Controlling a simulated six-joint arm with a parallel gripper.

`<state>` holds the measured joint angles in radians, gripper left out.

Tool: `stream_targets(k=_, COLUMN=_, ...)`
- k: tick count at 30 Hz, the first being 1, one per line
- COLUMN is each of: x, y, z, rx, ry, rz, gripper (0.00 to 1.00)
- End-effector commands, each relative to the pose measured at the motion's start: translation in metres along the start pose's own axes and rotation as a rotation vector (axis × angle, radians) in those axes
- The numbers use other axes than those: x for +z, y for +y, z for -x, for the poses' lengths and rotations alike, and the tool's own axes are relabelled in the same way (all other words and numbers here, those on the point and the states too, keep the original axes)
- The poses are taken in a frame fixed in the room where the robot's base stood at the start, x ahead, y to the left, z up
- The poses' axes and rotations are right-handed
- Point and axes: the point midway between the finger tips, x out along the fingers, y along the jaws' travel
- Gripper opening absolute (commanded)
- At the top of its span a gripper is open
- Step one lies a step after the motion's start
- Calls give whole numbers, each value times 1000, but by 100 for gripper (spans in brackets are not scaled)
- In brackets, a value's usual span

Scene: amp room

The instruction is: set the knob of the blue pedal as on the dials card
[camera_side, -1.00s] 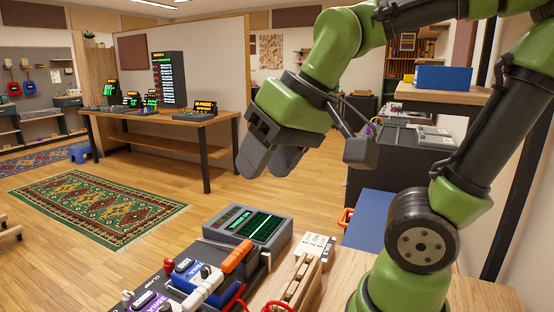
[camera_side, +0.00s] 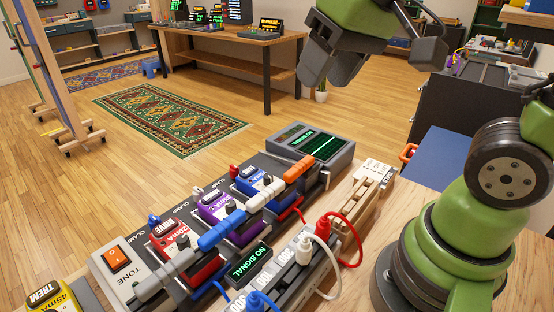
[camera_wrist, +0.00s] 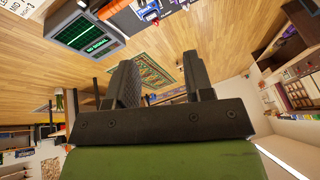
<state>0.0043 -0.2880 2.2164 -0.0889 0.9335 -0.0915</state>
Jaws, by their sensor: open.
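The blue pedal (camera_side: 261,188) sits in the row on the dark pedalboard, between the purple pedal and the green-screened unit. Its dark knob (camera_side: 267,180) shows at the top, but its pointer is too small to read. A blue pedal (camera_wrist: 148,8) also shows at the top edge of the wrist view.
The screen unit (camera_side: 310,143) stands behind. Red and white cables arch over the patch box (camera_side: 290,270) in front.

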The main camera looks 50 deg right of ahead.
Motion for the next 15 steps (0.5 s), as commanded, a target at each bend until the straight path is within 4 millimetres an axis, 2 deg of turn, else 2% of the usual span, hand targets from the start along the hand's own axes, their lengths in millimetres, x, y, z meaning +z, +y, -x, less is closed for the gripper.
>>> stream_targets(k=3, x=-28, y=2, z=-34, rx=50, ry=-102, rz=81, gripper=48)
stream_targets(k=7, x=-50, y=6, z=-77, rx=91, ry=-205, rz=175, gripper=48)
stream_targets(k=12, x=-64, y=16, z=-134, rx=126, ry=-327, rz=282, gripper=48)
stream_targets(k=15, x=-65, y=21, z=-158, rx=136, ry=-374, rz=325, gripper=48)
